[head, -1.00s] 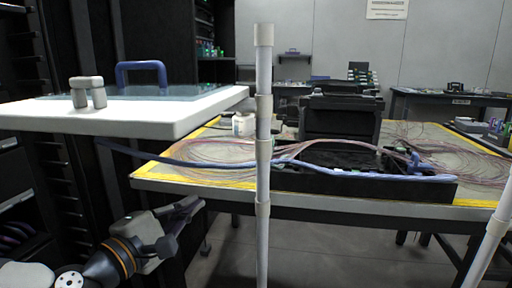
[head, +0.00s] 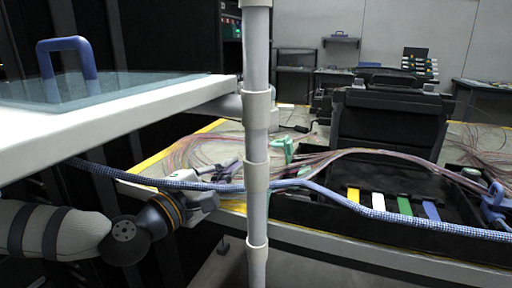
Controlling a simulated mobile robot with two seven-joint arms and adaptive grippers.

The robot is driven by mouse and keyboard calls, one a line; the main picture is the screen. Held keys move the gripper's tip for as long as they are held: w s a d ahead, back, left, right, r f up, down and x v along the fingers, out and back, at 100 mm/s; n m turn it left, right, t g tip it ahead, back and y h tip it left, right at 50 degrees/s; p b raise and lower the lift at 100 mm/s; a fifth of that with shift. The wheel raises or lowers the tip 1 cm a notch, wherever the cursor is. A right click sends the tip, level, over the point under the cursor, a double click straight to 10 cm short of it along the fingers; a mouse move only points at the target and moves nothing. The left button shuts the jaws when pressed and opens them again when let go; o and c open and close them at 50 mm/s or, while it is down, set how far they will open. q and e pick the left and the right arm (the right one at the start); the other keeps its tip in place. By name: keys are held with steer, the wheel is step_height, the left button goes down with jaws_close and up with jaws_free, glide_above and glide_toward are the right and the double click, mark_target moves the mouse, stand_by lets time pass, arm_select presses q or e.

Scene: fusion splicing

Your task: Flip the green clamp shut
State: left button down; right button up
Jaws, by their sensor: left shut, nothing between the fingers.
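A small green piece (head: 284,150), which looks like the green clamp, stands at the left end of the black tray, just right of the white pole. It is small, and I cannot tell how far its lid is open. My left gripper (head: 226,170) reaches in from the left, low over the table's left front corner. It is shut and empty, left of the green piece and apart from it. The pole stands between them in the picture. My right gripper is not in view.
The white pole (head: 257,130) crosses the view. A blue cable (head: 330,194) runs in front of the black tray (head: 460,222), which holds yellow, white, green and blue strips. A blue clamp (head: 495,203) is at right. A white shelf (head: 130,118) fills the left.

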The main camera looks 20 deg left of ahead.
arm_select(q)
steer(key=x, duration=0.9)
steer(key=shift+w+d, duration=0.1)
steer(key=shift+w, duration=0.2)
steer(key=shift+w, duration=0.1)
